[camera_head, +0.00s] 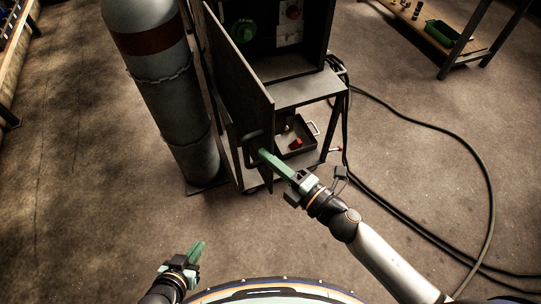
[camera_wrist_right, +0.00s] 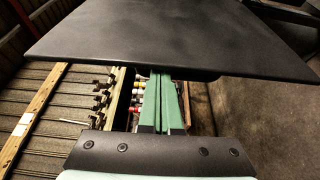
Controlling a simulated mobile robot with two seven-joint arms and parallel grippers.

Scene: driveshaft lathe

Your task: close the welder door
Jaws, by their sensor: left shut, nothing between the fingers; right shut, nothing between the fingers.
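The dark welder door (camera_head: 235,82) stands open in the head view, swung out toward me on the left side of the welder cabinet (camera_head: 292,65). A handle (camera_head: 251,149) shows at the door's lower near corner. My right gripper (camera_head: 262,153) is shut, with its green fingertips at this handle; I cannot tell whether they touch it. In the right wrist view the dark door panel (camera_wrist_right: 175,40) spans the top, and the tips of my shut green fingers (camera_wrist_right: 160,78) reach its lower edge. My left gripper (camera_head: 200,245) is shut and empty over the floor at lower left, far from the door.
A grey gas cylinder (camera_head: 160,90) stands left of the door, close to it. A tray (camera_head: 297,140) with small red items is on the cart's lower shelf. Black cables (camera_head: 440,140) loop across the floor at right. A workbench (camera_head: 455,35) stands at the back right.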

